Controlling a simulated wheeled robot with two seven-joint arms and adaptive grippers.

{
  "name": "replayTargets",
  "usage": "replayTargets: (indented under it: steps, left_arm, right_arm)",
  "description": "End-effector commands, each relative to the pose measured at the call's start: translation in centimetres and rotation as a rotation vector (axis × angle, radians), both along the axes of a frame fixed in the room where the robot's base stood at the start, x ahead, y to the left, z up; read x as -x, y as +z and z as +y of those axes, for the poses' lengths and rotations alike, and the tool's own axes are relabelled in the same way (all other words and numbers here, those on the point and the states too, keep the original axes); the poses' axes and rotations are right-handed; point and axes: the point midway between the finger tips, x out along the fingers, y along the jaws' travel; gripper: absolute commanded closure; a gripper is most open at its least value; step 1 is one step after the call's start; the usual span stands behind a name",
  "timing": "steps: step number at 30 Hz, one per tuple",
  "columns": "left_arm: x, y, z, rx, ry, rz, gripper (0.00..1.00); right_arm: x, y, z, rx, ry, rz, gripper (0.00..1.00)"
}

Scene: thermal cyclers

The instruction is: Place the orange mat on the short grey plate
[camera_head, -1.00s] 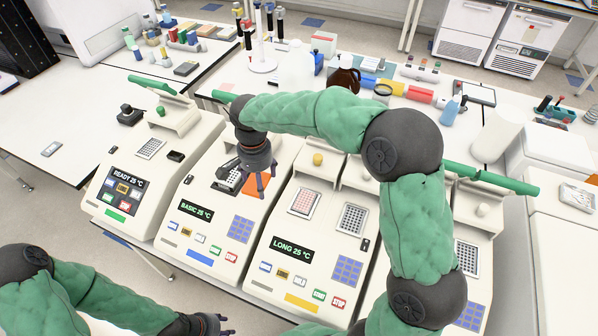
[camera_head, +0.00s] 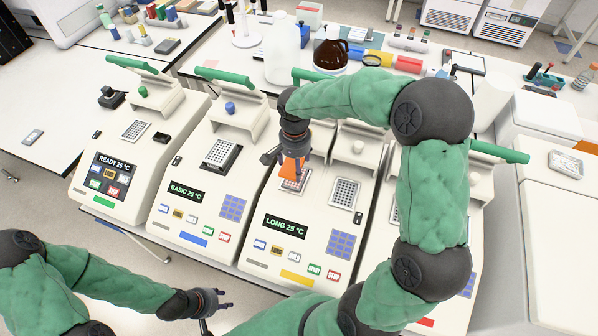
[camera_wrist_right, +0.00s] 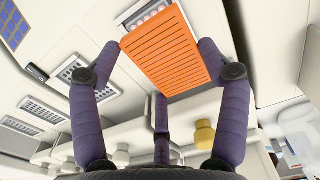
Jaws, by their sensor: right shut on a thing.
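In the wrist view the same plate (camera_wrist_right: 146,10) shows at the mat's top left. I cannot tell for certain that it is the short grey plate. A taller dark-sided plate (camera_head: 221,154) stands on the BASIC cycler. My left gripper (camera_head: 230,298) is open and empty at the lower front.
The LONG cycler's right block (camera_head: 344,193) is bare, with its lid up behind. Raised green-handled lids (camera_head: 232,77) stand behind the blocks. Bottles (camera_head: 329,52) stand on the bench behind. The READY cycler (camera_head: 122,175) is at far left.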

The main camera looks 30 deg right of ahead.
Motion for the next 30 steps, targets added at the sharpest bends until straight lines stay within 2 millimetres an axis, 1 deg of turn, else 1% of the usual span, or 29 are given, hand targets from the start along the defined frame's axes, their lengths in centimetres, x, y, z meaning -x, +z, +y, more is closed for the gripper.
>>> replayTargets:
  steps: [5,7,13,21,25,26,27,28,30]
  left_arm:
    - [0.0,-0.1,0.0,0.0,0.0,0.0,0.6]
    - [0.0,-0.1,0.0,0.0,0.0,0.0,0.6]
    - [0.0,-0.4,0.0,0.0,0.0,0.0,0.6]
    - [0.0,-0.4,0.0,0.0,0.0,0.0,0.6]
    - [0.0,-0.8,0.0,0.0,0.0,0.0,0.6]
    - [0.0,-0.7,0.0,0.0,0.0,0.0,0.6]
    - [0.0,-0.7,0.0,0.0,0.0,0.0,0.6]
    - [0.0,-0.7,0.0,0.0,0.0,0.0,0.6]
    - [0.0,-0.6,0.0,0.0,0.0,0.0,0.6]
  right_arm:
    - [0.3,-0.8,-0.6,0.001,-0.001,0.001,0.56]
    - [0.5,-1.4,-1.0,0.0,-0.001,0.001,0.56]
    - [0.4,-4.1,-1.0,0.0,0.001,0.001,0.56]
    - [0.4,-4.3,-1.0,0.0,0.001,-0.001,0.56]
    - [0.4,-4.7,-1.0,0.001,0.001,-0.001,0.56]
    - [0.4,-4.6,-1.0,0.0,0.001,0.0,0.18]
    - [0.4,-4.6,-1.0,0.0,0.001,0.0,0.07]
    - [0.4,-4.6,-1.0,0.0,0.001,0.0,0.0]
    - [0.4,-4.5,-1.0,0.0,0.001,0.0,0.0]
